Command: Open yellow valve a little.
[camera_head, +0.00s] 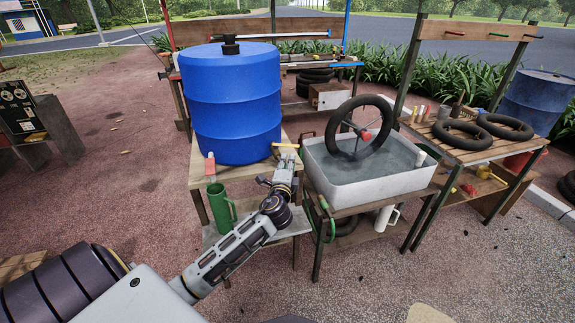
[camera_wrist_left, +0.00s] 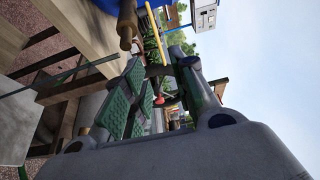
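The yellow valve (camera_head: 285,146) is a thin yellow bar at the lower right of the blue barrel (camera_head: 232,105). In the left wrist view the yellow bar (camera_wrist_left: 153,28) stands just beyond the fingertips, beside a brown spout (camera_wrist_left: 127,25). My left gripper (camera_head: 285,162) is just below and in front of the valve. In the left wrist view its green-padded fingers (camera_wrist_left: 162,72) are apart, with nothing held between them. Contact with the valve cannot be made out. My right gripper is not in view.
A water-filled basin (camera_head: 352,184) with a wheel (camera_head: 350,137) is to the right. A slatted table (camera_head: 470,153) with tyres stands farther right. Paved ground is clear at the front right.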

